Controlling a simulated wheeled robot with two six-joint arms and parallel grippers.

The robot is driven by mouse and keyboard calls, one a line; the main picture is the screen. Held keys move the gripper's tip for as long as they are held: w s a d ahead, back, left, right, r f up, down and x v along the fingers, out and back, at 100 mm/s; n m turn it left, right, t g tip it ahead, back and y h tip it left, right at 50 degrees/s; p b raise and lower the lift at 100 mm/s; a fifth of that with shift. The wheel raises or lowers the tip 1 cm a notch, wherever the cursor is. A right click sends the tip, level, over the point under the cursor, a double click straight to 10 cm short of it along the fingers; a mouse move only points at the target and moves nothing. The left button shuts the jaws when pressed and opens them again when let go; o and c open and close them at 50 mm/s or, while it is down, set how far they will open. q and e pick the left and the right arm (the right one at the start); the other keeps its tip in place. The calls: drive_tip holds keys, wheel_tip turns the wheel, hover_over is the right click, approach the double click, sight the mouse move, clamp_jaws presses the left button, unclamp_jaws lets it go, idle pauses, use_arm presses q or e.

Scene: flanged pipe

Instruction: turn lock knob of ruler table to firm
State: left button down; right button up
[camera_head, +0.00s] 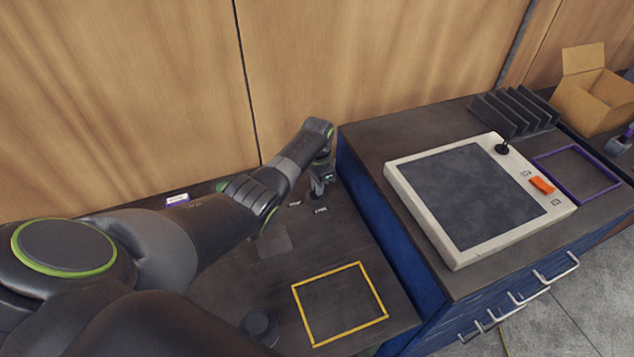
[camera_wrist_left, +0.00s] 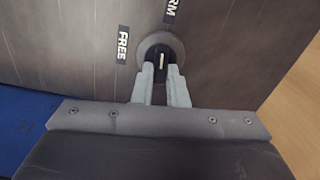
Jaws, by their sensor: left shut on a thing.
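The lock knob (camera_wrist_left: 160,58) is a small dark knob on a round grey base, seen in the left wrist view. A pale line on it runs nearly up and down in that view. My left gripper (camera_wrist_left: 163,72) is shut on the lock knob, one finger on each side. In the head view my left gripper (camera_head: 318,188) reaches down to the far right part of the dark table (camera_head: 230,300). My right gripper is not in view.
A yellow frame outline (camera_head: 340,303) lies on the dark table. A blue cabinet with a pale-rimmed panel (camera_head: 425,215) and an orange switch (camera_head: 542,185) stands to the right. A wooden wall (camera_head: 130,90) rises behind.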

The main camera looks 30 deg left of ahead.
use_arm(q)
drive_tip(key=shift+w+r+m, duration=0.1)
drive_tip(key=shift+m, duration=0.5)
drive_tip(key=shift+d+m, duration=0.1)
drive_tip(key=shift+m, duration=0.2)
drive_tip(key=c, duration=1.4)
unclamp_jaws()
drive_tip(key=shift+c, duration=0.2)
drive_tip(key=shift+r, duration=0.45)
wheel_tip(320, 180, up, 16)
drive_tip(key=b, duration=0.1)
drive_tip(key=shift+r, duration=0.2)
drive_tip(key=shift+f, duration=0.1)
